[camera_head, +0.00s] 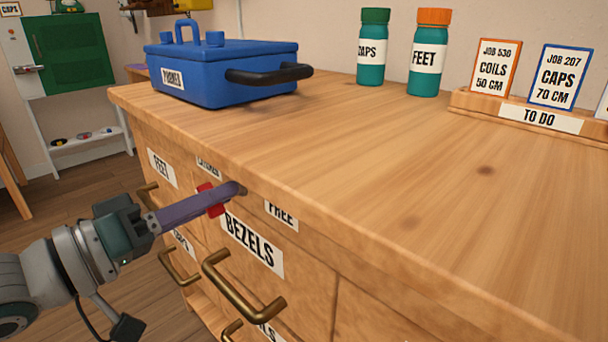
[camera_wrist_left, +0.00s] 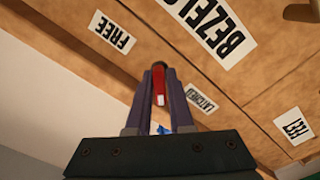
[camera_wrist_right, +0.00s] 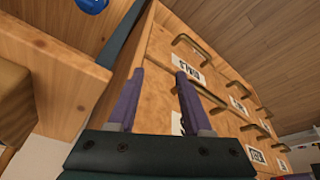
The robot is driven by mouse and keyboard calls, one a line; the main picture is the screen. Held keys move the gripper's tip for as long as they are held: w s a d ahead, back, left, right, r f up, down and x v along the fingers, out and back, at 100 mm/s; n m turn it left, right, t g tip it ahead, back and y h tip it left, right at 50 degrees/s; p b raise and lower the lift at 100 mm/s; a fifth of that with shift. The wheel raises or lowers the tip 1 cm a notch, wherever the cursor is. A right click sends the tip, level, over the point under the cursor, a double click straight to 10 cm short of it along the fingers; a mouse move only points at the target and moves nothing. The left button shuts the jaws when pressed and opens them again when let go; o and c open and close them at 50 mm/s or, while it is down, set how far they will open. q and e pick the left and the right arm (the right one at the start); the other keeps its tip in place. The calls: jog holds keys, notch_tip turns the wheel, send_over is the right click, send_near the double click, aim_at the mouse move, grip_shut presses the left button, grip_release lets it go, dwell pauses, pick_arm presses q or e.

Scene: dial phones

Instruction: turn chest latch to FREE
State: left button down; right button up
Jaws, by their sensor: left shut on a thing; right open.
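The chest latch is a small red handle (camera_head: 214,209) on the upper front of the wooden chest. In the left wrist view the red latch (camera_wrist_left: 159,82), with a white mark on it, sits between my left fingers. My left gripper (camera_head: 238,188) is shut on it. The FREE label (camera_head: 281,214) is to the right of the latch in the head view. The LATCHED label (camera_head: 208,167) is up and left of it, partly hidden. Fingers cover much of the latch, so I cannot tell its exact angle. My right gripper (camera_wrist_right: 160,75) is open and empty, in front of drawers.
The BEZELS drawer (camera_head: 252,244) and its brass handle (camera_head: 243,288) lie just below the latch. A blue box (camera_head: 225,75), two teal bottles (camera_head: 428,55) and a TO DO card stand (camera_head: 540,118) are on the chest top. The front middle of the top is clear.

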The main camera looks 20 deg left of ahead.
pick_arm(q)
jog(key=shift+m, duration=0.3)
jog(key=m+p, duration=0.1)
jog(key=m, duration=0.1)
jog(key=shift+r+m, duration=0.1)
jog(key=shift+m, duration=0.3)
jog(key=m+p, duration=0.1)
jog(key=m, duration=0.4)
jog(key=shift+p, duration=0.4)
jog(key=m, duration=0.4)
jog(key=shift+m+p, duration=0.3)
jog(key=shift+m, duration=0.1)
jog(key=m, duration=0.4)
jog(key=shift+m, duration=0.5)
jog(key=c, duration=0.9)
grip_release()
